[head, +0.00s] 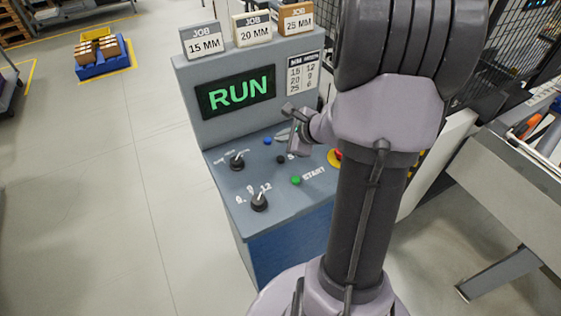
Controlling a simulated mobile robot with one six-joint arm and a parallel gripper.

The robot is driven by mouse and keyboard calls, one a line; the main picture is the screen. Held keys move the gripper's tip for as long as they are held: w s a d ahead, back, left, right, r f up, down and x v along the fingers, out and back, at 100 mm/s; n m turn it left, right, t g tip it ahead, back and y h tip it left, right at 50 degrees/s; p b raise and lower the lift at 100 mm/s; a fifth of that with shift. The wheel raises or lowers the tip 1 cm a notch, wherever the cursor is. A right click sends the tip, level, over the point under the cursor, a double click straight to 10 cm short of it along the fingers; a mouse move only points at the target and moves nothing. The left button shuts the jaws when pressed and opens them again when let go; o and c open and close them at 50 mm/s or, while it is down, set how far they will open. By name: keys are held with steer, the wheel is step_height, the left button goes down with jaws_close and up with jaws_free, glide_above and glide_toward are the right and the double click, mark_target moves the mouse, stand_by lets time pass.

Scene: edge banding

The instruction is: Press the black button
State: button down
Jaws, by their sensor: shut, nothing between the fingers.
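The black button (280,159) is a small dark knob on the sloped grey panel, between the blue button (267,140) and the green button (296,180). A label starting with "S" beside it is mostly hidden by my gripper. My gripper (295,150) is shut and empty. It hangs over the panel just right of the black button, close to it in the picture. I cannot tell whether it touches the panel. My arm covers the panel's right part.
The display (236,92) reads RUN in green. Two dark rotary knobs, an upper one (237,162) and a lower one (260,202), sit at the panel's left. A red stop button (338,154) on yellow is partly hidden behind my arm. JOB cards (204,39) stand on top.

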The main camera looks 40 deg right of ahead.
steer(key=b, duration=0.3)
glide_above(283, 160)
step_height(283, 160, down, 5)
steer(key=shift+r, duration=0.2)
steer(key=shift+f+b, duration=0.35)
steer(key=shift+b, duration=0.25)
stand_by(1.0)
steer(key=shift+f+b, duration=0.4)
steer(key=shift+b, duration=0.2)
steer(key=shift+f+b, duration=0.45)
steer(key=shift+b, duration=0.15)
stand_by(0.4)
stand_by(0.3)
steer(key=shift+r+p, duration=0.65)
steer(key=shift+r, duration=0.25)
steer(key=shift+r, duration=0.1)
